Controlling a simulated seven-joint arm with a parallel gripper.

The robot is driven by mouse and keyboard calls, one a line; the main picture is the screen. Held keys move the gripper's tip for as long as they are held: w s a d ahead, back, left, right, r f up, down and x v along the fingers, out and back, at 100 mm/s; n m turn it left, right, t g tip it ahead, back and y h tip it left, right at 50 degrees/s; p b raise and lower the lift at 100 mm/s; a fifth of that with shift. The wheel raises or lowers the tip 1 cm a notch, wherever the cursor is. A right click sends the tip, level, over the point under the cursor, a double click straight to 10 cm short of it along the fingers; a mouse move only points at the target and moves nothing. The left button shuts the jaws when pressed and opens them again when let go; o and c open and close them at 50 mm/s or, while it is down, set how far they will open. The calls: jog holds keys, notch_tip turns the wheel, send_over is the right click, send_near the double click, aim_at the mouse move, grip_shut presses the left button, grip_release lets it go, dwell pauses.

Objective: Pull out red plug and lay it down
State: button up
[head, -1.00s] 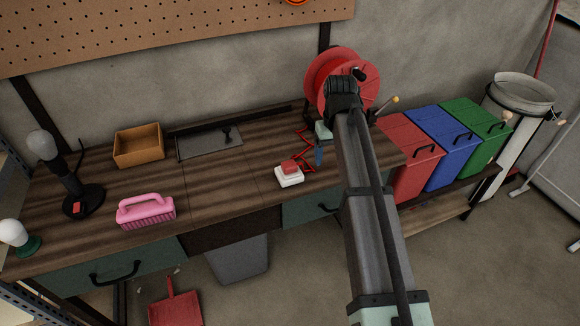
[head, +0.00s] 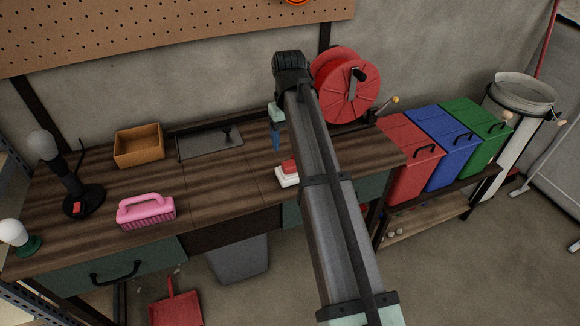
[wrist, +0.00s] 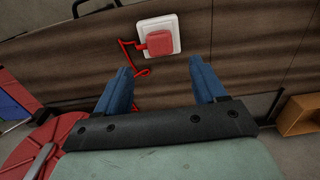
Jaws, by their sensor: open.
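The red plug (head: 289,166) sits on a white square socket (head: 288,181) on the workbench, partly hidden by my arm in the head view. In the wrist view the red plug (wrist: 159,43) sits within the white socket (wrist: 174,27), ahead of my fingers, with its red cord (wrist: 128,50) running off to the left. My gripper (wrist: 160,80) is open and empty, its two blue fingers apart, with bench top between them. In the head view my gripper (head: 276,137) points down above the bench, behind and left of the plug, not touching it.
A red cable reel (head: 348,88) stands at the back right of the bench. A pink brush (head: 146,211), an orange-brown box (head: 138,146) and a dark lamp (head: 75,185) are to the left. Bare bench top lies between the brush and the socket.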

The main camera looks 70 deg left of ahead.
aim_at(289, 164)
jog(key=shift+f, duration=4.5)
grip_shut()
jog(key=shift+r, duration=0.25)
jog(key=shift+r, duration=2.8)
